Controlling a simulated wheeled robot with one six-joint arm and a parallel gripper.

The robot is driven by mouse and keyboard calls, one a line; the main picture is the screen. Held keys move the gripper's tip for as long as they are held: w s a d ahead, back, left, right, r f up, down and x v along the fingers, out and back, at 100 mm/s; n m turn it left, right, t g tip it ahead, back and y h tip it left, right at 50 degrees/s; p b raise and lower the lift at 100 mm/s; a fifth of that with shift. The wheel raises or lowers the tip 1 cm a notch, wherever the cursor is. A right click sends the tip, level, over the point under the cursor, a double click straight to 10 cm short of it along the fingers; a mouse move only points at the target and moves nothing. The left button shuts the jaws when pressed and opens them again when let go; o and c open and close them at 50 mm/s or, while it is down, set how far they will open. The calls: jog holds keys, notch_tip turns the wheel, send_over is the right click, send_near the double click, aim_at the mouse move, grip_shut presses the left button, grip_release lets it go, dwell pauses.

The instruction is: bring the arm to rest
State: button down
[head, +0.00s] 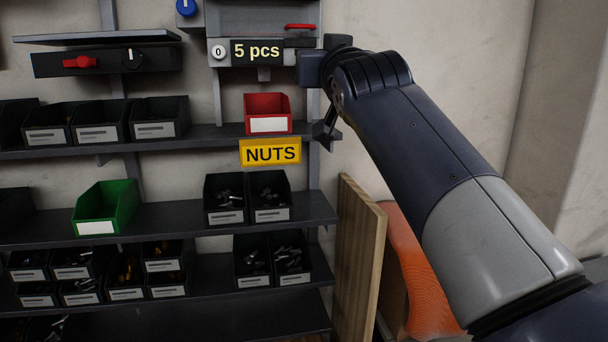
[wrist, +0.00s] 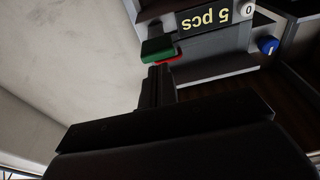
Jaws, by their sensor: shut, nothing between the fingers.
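My arm (head: 440,160) reaches from the lower right of the head view up to the upper middle. Its wrist is bent beside the grey panel with the "5 pcs" display (head: 257,52). In the wrist view my gripper (wrist: 158,70) is shut, its two fingers together with nothing between them. The fingertips overlap the lower edge of a green bar (wrist: 158,50) and a red bar (wrist: 168,61); I cannot tell whether they touch. The display (wrist: 217,15) shows upside down there. In the head view the fingers are not clearly made out.
A red bin (head: 268,107) stands on the upper shelf, above a yellow NUTS sign (head: 270,153). A green bin (head: 105,207) and several black bins stand on the shelves. A wooden board (head: 358,262) and an orange object (head: 415,275) are below my arm. The wall at right is bare.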

jog(key=w+r+g+p, duration=0.4)
jog(key=r+p, duration=0.4)
jog(key=p, duration=0.8)
jog(key=shift+h, duration=0.4)
jog(key=v, duration=0.2)
jog(key=b+v, duration=0.1)
jog(key=v, duration=0.1)
jog(key=b+v, duration=0.1)
jog(key=shift+s+a+r, duration=0.25)
jog(key=shift+s+a, duration=0.05)
jog(key=shift+s, duration=0.15)
jog(key=shift+w, duration=0.1)
